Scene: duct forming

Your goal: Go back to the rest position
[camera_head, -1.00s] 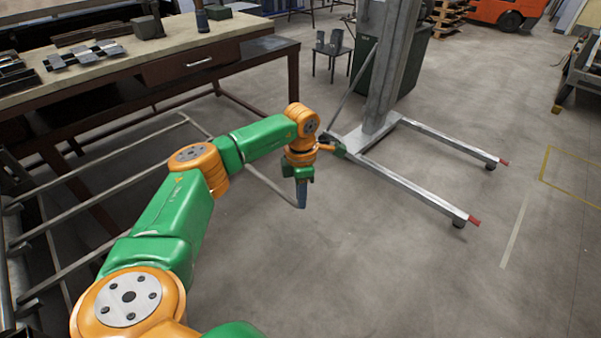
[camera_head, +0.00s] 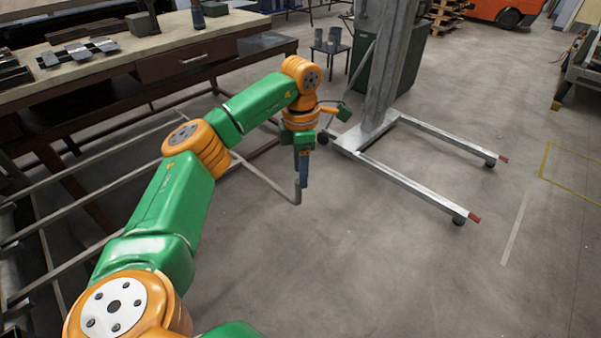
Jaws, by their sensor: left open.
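My left arm, green and orange, reaches in from the lower left and bends down at the wrist. My left gripper (camera_head: 301,168) hangs from it, pointing down over the bare concrete floor, right of the workbench. Its jaws are open and I see nothing held between them. The fingers are small and seen nearly edge on. My right gripper is not in view.
A wooden workbench (camera_head: 215,62) with metal parts on top stands at the upper left. A metal lifting stand (camera_head: 425,172) with two long floor legs stands right of my gripper. Metal rails (camera_head: 60,215) lie at the left. The floor at the lower right is clear.

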